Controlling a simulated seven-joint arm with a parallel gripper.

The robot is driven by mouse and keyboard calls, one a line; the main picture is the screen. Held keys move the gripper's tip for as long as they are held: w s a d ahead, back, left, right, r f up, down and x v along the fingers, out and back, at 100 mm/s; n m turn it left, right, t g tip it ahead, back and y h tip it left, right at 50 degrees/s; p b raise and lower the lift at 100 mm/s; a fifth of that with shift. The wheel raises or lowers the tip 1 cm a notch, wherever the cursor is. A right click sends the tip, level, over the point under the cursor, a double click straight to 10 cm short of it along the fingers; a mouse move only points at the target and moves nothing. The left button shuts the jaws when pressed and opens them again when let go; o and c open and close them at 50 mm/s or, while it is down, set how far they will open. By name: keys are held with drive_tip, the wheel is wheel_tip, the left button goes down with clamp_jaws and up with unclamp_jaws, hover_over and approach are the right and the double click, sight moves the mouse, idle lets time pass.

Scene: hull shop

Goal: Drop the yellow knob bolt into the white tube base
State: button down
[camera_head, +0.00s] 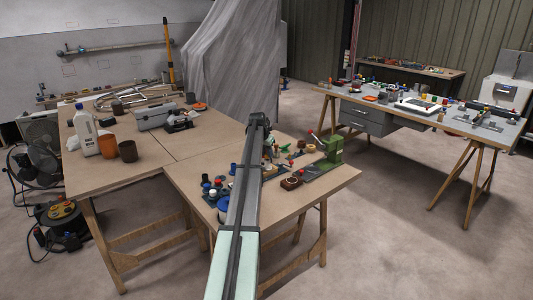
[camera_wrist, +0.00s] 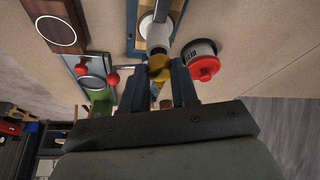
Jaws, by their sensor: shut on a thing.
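In the wrist view my gripper (camera_wrist: 160,84) has its two dark fingers closed on the yellow knob bolt (camera_wrist: 159,68). The rounded yellow head shows between the fingertips; the fingers partly hide the rest. A white tube base (camera_wrist: 157,40) shows just beyond the knob, on a blue-edged board. The knob overlaps the near edge of the white tube in this view, so I cannot tell whether they touch or how high the bolt is above it. In the head view my arm hides the gripper, the bolt and the tube.
Beside the tube is a white round part with a red knob (camera_wrist: 203,68). Red ball-ended levers (camera_wrist: 113,78), a green device (camera_wrist: 100,98) and a dark wooden block with a ring (camera_wrist: 56,27) lie left. The green press (camera_head: 332,150) stands right on the bench (camera_head: 330,186).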

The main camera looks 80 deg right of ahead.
drive_tip(key=shift+f, duration=0.6)
drive_tip(key=c, duration=1.1)
unclamp_jaws()
drive_tip(key=shift+c, duration=0.2)
drive_tip(key=v, duration=1.1)
